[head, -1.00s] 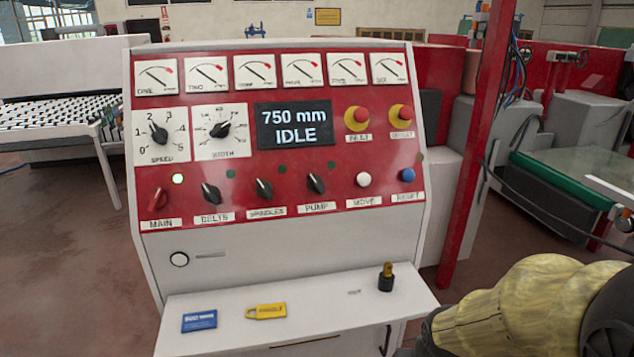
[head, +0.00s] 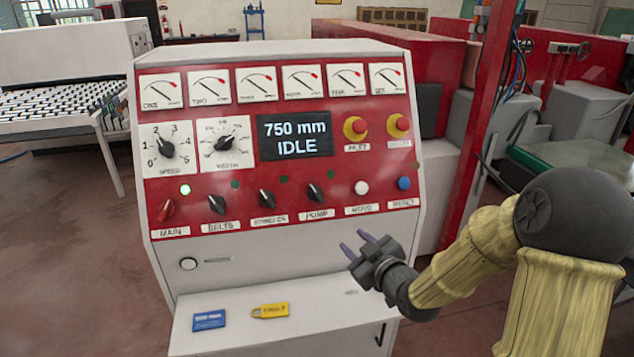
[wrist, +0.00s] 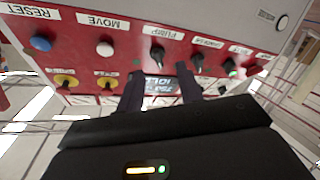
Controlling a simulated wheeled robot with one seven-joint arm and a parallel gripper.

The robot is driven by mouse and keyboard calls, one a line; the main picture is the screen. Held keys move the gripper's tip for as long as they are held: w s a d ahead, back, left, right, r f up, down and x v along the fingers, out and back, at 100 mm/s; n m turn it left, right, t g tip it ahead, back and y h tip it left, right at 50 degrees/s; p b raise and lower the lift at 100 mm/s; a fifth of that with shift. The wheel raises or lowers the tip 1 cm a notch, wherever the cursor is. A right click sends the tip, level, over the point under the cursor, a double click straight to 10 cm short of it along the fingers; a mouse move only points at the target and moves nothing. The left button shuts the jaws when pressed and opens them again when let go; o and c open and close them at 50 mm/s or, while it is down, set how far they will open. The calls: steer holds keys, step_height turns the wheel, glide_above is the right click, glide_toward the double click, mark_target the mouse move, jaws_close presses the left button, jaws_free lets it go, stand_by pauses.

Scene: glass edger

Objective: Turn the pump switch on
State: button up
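The pump switch (head: 315,193) is a black rotary knob above its PUMP label, on the lower row of the red panel. Its pointer leans up and to the left, and the small lamp above it is dark. The switch also shows in the wrist view (wrist: 157,53), upside down, above and between my fingertips. My gripper (head: 357,245) is open and empty, in front of the panel's lower part, below and to the right of the pump switch. In the wrist view its two dark fingers (wrist: 160,85) are apart and point toward the panel, with nothing between them.
Near the pump switch are the spindles knob (head: 266,199) on its left and the white MOVE button (head: 361,188) on its right. A shelf (head: 250,340) juts out below with a blue card (head: 208,320) and a yellow tag (head: 270,311). A red post (head: 475,130) stands at right.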

mark_target(315, 191)
steer(key=r, duration=0.1)
steer(key=r+y, duration=0.1)
steer(key=r+t, duration=0.1)
steer(key=shift+w+a+r+n+y, duration=0.2)
steer(key=shift+a+r+n+y, duration=0.1)
steer(key=shift+a+n, duration=0.1)
steer(key=shift+w, duration=0.15)
steer(key=p+x, duration=0.8)
steer(key=x, duration=0.8)
steer(key=shift+r, duration=0.2)
steer(key=shift+w+a+f, duration=0.15)
steer(key=shift+w+a, duration=0.15)
steer(key=shift+w, duration=0.25)
jaws_close()
